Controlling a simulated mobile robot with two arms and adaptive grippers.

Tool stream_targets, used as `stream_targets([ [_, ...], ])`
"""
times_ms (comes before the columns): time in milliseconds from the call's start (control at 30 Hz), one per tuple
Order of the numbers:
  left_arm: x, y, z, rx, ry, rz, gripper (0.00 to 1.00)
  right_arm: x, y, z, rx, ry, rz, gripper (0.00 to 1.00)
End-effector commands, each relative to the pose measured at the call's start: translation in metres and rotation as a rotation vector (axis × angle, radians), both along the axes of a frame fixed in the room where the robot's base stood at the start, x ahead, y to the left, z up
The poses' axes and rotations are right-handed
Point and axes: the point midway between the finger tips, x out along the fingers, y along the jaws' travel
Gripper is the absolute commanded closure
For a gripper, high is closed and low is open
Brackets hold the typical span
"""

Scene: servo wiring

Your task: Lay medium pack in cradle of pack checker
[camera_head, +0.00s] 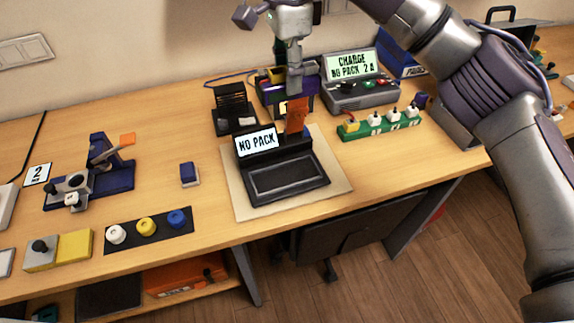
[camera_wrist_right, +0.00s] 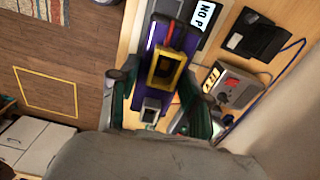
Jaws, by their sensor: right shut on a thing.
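The pack checker (camera_head: 260,183) is a black device on a pale mat, with a raised screen reading NO PACK. Its dark, shallow cradle (camera_head: 287,179) looks empty. My right gripper (camera_head: 295,84) points down behind the checker's right side and is shut on an orange pack (camera_head: 297,116). The pack hangs upright, its lower end by the right end of the screen; I cannot tell whether it touches. In the right wrist view, my gripper's dark fingers (camera_wrist_right: 160,98) flank a purple and yellow shape, and part of the checker's screen (camera_wrist_right: 205,15) shows. My left gripper is not in view.
A charger (camera_head: 362,94) and a purple bin (camera_head: 304,95) stand behind. A black stand (camera_head: 233,110) is left of the bin. A green strip with white plugs (camera_head: 380,126) lies to the right. A small blue block (camera_head: 189,174) sits left of the mat (camera_head: 236,206).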

Motion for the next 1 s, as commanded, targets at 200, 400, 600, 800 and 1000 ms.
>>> stream_targets([
  [200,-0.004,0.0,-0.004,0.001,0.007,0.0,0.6,-0.001,0.0,-0.061,0.003,0.004,0.002,1.0],
  [400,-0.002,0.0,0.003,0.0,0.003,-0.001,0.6,0.0,-0.001,-0.11,0.0,0.001,0.002,1.0],
  [600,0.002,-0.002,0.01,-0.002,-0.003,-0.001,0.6,0.0,-0.001,-0.162,0.0,0.0,0.002,1.0],
  [800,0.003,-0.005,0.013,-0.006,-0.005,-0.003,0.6,0.001,-0.001,-0.197,0.001,-0.003,0.001,1.0],
  [1000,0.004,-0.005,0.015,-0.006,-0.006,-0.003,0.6,0.001,-0.001,-0.213,0.001,-0.002,0.002,1.0],
])
